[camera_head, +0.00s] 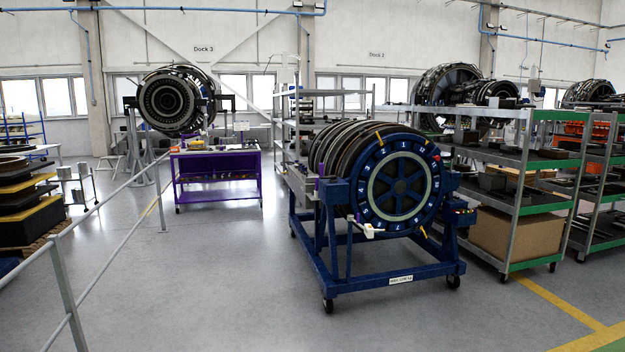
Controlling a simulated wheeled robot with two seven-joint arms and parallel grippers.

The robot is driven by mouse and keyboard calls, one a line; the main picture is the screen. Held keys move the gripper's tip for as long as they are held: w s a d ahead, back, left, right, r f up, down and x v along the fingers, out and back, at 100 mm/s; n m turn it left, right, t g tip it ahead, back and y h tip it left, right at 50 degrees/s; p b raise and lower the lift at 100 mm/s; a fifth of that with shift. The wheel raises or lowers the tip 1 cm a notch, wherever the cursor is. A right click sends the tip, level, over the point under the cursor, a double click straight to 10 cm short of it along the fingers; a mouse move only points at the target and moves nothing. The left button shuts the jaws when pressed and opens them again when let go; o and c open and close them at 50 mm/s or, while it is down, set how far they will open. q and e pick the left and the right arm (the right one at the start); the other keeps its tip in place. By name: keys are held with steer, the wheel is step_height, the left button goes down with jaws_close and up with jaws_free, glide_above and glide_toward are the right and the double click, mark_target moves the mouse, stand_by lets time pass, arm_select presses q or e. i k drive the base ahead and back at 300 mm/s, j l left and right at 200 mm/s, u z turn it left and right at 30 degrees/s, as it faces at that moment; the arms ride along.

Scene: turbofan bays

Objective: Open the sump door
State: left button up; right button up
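I cannot pick out a sump door in the camera_head view. A ribbed engine module (338,146) lies on its side on a blue wheeled stand (393,277) right of the middle. Its blue round end face (402,190) has a spoked centre and white marks around the ring. A small white part (372,231) sits at its lower edge. A turbofan engine (168,102) hangs in a stand at the back left, under the sign "Dock 3". Neither of my grippers is in view.
A purple workbench (217,179) stands below and right of the hanging engine. A grey rail (110,197) runs along the left. Green-edged shelving (525,185) fills the right. Stacked dark blocks (28,220) stand far left. The grey floor (200,280) between is clear.

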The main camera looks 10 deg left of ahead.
mark_target(309, 178)
steer(key=i+j+u, duration=0.3)
steer(key=i, duration=0.3)
steer(key=i+l+u, duration=0.1)
steer(key=i+u, duration=0.15)
steer(key=i, duration=3.1)
steer(key=i+z, duration=0.1)
steer(key=i, duration=0.4)
steer(key=i+j+z, duration=0.1)
steer(key=i, duration=0.35)
steer(key=i+j+z, duration=0.1)
steer(key=i+j, duration=0.15)
steer(key=i, duration=0.25)
steer(key=i+j, duration=0.15)
steer(key=i, duration=0.3)
steer(key=i+j+z, duration=0.15)
steer(key=i+z, duration=0.25)
steer(key=i+j+z, duration=0.2)
steer(key=z, duration=0.25)
steer(key=i+j+z, duration=0.55)
steer(key=j+z, duration=0.25)
steer(key=i+j+z, duration=0.15)
steer(key=j+z, duration=0.8)
steer(key=j, duration=0.65)
steer(key=i, duration=0.05)
